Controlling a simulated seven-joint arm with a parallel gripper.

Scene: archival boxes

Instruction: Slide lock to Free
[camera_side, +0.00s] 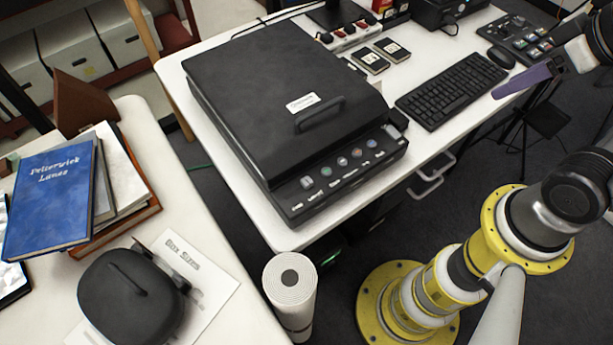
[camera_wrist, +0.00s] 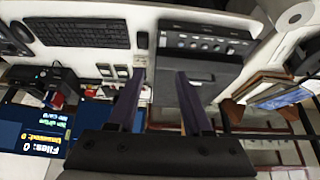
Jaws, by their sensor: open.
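A large black machine (camera_side: 275,95) with a flat lid and a handle (camera_side: 319,114) stands on the white desk. My gripper (camera_side: 501,91) hangs at the upper right, beyond the keyboard and apart from the machine. In the wrist view my gripper (camera_wrist: 160,73) has two purple fingers spread with nothing between them. The panel (camera_wrist: 205,43) lies ahead of them.
A keyboard (camera_side: 452,90) and mouse (camera_side: 501,57) lie between the machine and my gripper. Small black boxes (camera_side: 371,61) and a power strip (camera_side: 344,37) are behind. A blue book (camera_side: 48,200) and black case (camera_side: 130,297) rest on the left table. A white roll (camera_side: 290,290) stands in front.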

